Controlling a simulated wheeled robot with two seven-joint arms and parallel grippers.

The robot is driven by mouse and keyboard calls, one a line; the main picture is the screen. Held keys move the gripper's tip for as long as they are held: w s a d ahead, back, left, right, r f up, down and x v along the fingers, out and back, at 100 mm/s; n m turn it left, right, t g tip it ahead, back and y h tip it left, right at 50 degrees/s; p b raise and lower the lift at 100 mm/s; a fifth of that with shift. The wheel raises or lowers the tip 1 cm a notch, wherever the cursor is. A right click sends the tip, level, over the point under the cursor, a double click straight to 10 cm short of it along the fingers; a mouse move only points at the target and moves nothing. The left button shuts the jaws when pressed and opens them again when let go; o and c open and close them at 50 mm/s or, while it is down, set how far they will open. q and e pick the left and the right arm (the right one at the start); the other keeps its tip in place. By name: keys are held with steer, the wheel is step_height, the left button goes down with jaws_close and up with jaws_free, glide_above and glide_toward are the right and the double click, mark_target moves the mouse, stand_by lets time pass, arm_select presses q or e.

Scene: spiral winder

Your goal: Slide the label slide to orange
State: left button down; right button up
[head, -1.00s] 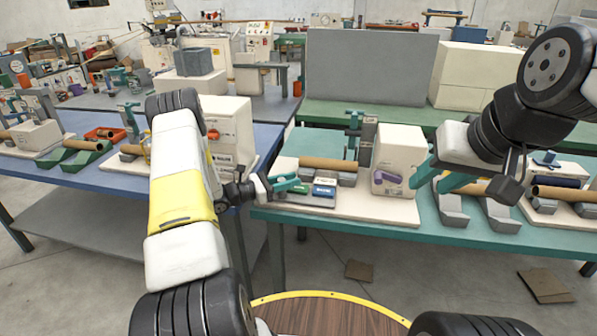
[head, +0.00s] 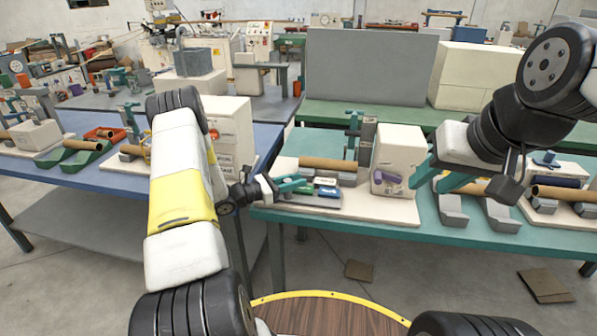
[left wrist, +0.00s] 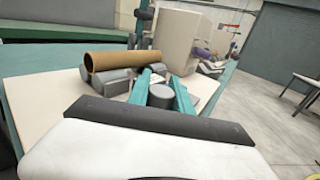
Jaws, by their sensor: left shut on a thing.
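The label slide (head: 327,191) is a small low piece with coloured faces, green and blue among them. It sits on the grey base in front of the brown tube (head: 328,164) on the pale board. My left gripper (head: 298,184) has teal fingers and is at the slide's left end. In the left wrist view its fingers are shut on a grey round knob (left wrist: 161,96). An orange mark cannot be made out there. My right gripper (head: 437,178) is open and empty, in front of and right of the white box (head: 396,152).
Grey supports (head: 452,208) and another tube lie farther right on the teal table. A blue table (head: 100,182) is at left.

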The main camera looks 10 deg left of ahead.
arm_select(q)
steer(key=d, duration=1.6)
steer(key=shift+s+d, duration=0.2)
steer(key=shift+s, duration=0.15)
steer(key=c, duration=1.1)
jaws_free()
steer(key=shift+d, duration=0.15)
steer(key=shift+c, duration=0.2)
steer(key=shift+a, duration=0.3)
steer(key=v, duration=0.7)
steer(key=shift+s+a, duration=0.1)
steer(key=shift+s, duration=0.1)
